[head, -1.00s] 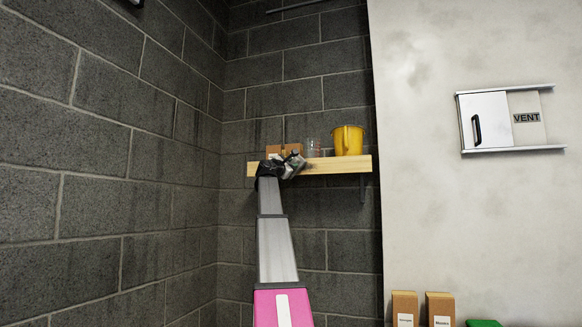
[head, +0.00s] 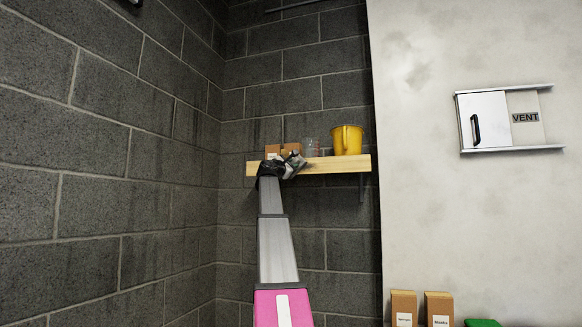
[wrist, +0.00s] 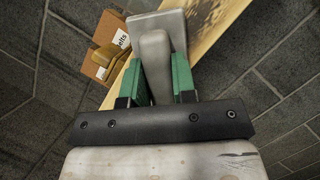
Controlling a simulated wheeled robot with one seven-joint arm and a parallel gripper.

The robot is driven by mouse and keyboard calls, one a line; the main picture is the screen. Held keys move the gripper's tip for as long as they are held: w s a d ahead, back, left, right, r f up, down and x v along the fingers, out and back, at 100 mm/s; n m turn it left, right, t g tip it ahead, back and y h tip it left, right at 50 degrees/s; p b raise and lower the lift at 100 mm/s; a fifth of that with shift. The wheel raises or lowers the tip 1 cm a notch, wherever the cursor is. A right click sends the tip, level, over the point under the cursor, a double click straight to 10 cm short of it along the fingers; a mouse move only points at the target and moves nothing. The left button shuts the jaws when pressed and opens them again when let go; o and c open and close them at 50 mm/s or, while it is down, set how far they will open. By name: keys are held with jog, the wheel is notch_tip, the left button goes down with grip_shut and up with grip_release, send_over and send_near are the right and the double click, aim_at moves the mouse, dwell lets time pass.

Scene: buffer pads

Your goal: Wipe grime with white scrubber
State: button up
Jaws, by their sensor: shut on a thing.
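My gripper (wrist: 158,88) has green fingers, shut on the handle of the pale grey-white scrubber (wrist: 156,50). Its flat, squarish head shows beyond the fingertips in the wrist view. In the head view my gripper (head: 283,166) is at the left end of the wooden shelf, in front of the small boxes; the scrubber is too small there to make out clearly. Faint grey smudges (head: 418,73) mark the pale wall at right, above and left of the vent; I cannot tell whether they are the grime.
A tan object (wrist: 110,56) lies by a labelled box. A sliding vent cover (head: 487,119) is on the pale wall. More boxes (head: 438,308) stand below.

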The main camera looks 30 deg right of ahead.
aim_at(303, 163)
jog(key=shift+s+d, duration=1)
jog(key=shift+s, duration=0.3)
jog(key=shift+s+d, duration=2.65)
jog(key=shift+s, duration=0.2)
jog(key=shift+w+a, duration=0.75)
jog(key=shift+w, duration=0.25)
jog(key=shift+w+a, duration=0.75)
jog(key=shift+w, duration=0.25)
jog(key=shift+w+a, duration=2.2)
jog(key=shift+s+a, duration=2)
jog(key=shift+a, duration=0.25)
